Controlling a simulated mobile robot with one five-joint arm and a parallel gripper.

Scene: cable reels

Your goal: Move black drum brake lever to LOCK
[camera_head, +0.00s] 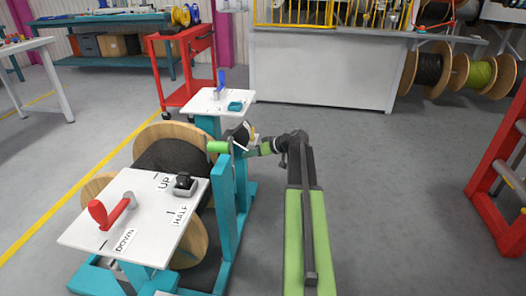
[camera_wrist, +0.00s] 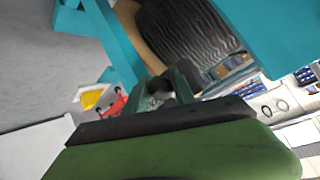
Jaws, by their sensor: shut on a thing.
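The black drum (camera_head: 165,155) is a wooden-flanged reel of black cable in a teal stand (camera_head: 228,195). It also shows in the wrist view (camera_wrist: 185,28). My gripper (camera_head: 243,147) is at the right side of the stand, below the small far panel. It is shut on a small dark piece (camera_wrist: 160,88), which appears to be the brake lever's end. Most of the lever is hidden by my gripper and the stand. A green cylinder (camera_head: 218,146) sticks out left of my gripper, by the stand's upright. I cannot read a LOCK mark.
The near white panel (camera_head: 150,215) has a red lever (camera_head: 110,212), a black switch (camera_head: 184,183) and UP, HALF and DOWN labels. A red cart (camera_head: 185,75) stands behind. The floor to the right is clear before a red rack (camera_head: 500,160).

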